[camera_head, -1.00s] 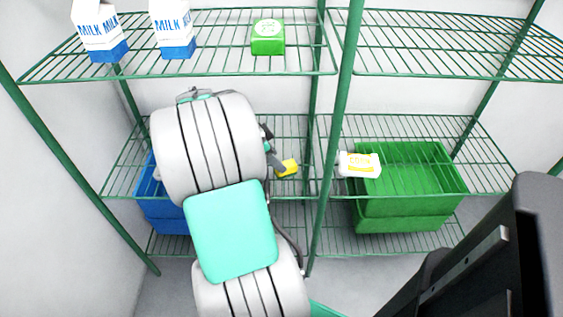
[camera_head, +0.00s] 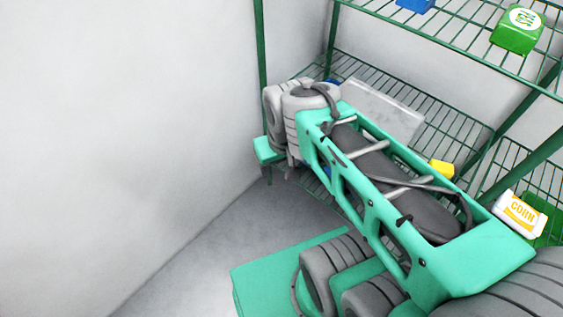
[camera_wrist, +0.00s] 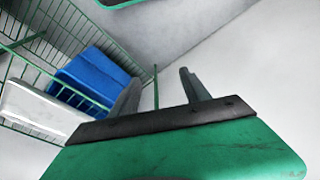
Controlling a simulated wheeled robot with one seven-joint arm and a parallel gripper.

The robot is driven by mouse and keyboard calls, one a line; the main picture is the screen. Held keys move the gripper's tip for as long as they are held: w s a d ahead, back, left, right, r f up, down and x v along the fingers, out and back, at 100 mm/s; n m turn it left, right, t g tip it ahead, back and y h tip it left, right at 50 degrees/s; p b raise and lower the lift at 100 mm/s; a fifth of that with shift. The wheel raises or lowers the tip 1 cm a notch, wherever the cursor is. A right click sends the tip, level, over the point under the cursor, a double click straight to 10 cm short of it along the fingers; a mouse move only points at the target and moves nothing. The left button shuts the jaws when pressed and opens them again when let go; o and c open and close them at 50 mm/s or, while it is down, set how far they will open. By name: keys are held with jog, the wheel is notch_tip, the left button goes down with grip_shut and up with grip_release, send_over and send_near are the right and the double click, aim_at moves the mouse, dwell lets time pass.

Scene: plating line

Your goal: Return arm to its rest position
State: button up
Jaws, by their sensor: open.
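My arm crosses the head view from the lower right toward the left end of the green wire rack. My gripper (camera_wrist: 160,84) shows in the wrist view with its two grey fingers apart and nothing between them. It points toward bare wall and floor, clear of the crate and shelf. In the head view, the far end of my arm is small beside the rack's left post, and its fingers are hard to make out.
In the wrist view, a blue crate (camera_wrist: 88,78) and a pale panel-like thing (camera_wrist: 38,112) are left of my gripper. A yellow block (camera_head: 442,169), a corn pack (camera_head: 520,214) and a green box (camera_head: 517,30) sit on the rack. Open floor and wall lie left.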

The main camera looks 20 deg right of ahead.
jog(key=w+p+v, duration=0.2)
jog(key=p+v, duration=0.8)
jog(key=v, duration=0.1)
jog(key=w+r+p+v, duration=0.1)
jog(key=w+p+v, duration=0.1)
jog(key=p+v, duration=0.8)
jog(key=shift+w+r+t+p, duration=0.4)
jog(key=shift+w+r, duration=0.25)
jog(key=shift+r, duration=0.1)
jog(key=shift+a, duration=0.1)
